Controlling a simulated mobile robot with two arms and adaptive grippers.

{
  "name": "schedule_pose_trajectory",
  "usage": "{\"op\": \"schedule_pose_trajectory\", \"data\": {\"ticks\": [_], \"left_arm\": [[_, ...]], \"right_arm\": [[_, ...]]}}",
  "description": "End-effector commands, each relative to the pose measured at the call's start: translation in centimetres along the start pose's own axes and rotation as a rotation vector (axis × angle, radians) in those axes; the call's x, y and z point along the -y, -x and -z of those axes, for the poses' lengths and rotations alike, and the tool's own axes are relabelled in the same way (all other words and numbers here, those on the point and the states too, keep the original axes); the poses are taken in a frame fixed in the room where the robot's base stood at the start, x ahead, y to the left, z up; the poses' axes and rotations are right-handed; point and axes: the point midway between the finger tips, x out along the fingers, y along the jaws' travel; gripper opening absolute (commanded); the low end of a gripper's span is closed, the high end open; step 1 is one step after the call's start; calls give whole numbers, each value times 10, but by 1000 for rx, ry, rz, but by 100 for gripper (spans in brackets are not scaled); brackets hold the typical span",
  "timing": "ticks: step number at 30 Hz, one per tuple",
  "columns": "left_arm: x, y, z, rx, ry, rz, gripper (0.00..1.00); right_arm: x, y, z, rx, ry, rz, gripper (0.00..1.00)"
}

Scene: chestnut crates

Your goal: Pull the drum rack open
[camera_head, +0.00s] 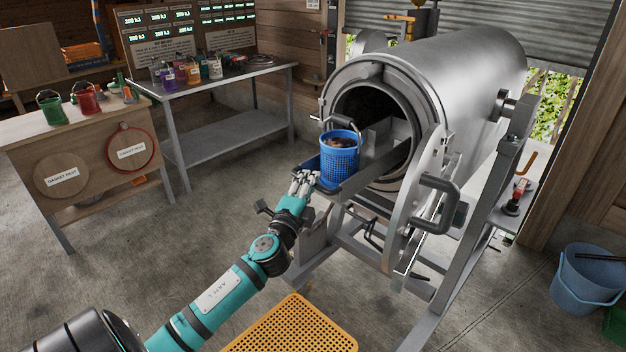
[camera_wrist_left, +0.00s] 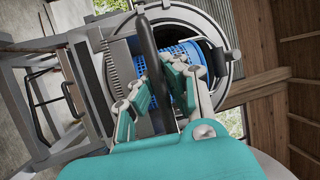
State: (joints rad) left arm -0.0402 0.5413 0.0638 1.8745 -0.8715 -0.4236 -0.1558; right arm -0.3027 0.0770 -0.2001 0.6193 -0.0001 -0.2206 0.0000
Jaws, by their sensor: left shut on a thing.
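The grey drum (camera_head: 455,75) lies on its side in a metal frame, its round mouth open toward me. The dark rack (camera_head: 374,176) reaches out through the mouth, its front part outside the drum. A blue mesh basket (camera_head: 340,165) with dark contents stands upright on its front part; it also shows in the left wrist view (camera_wrist_left: 186,60). My left gripper (camera_head: 303,180) is at the rack's front end, shut on a dark bar (camera_wrist_left: 147,45), the rack's handle. The fingers hide part of this bar. My right gripper is out of view.
A yellow perforated panel (camera_head: 292,328) lies low in front of the drum. A wooden bench (camera_head: 85,150) with small buckets and a metal table (camera_head: 222,120) with bottles stand at left. A blue bucket (camera_head: 585,280) is at right. Floor left of my arm is clear.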

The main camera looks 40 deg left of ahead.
Motion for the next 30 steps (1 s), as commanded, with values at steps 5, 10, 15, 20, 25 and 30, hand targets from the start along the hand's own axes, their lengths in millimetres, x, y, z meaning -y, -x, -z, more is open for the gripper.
{"op": "schedule_pose_trajectory", "data": {"ticks": [5,10,15,20,25,30], "left_arm": [[3,0,0,-1,2,6,0],[4,0,0,-1,1,7,0],[4,0,0,-1,1,7,22],[3,0,0,-1,0,5,23],[2,4,0,-1,0,3,23],[1,28,0,0,2,0,23]], "right_arm": [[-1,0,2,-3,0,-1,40],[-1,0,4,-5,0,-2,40],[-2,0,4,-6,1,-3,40],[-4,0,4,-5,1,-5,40],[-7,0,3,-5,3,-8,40],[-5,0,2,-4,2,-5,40]]}}
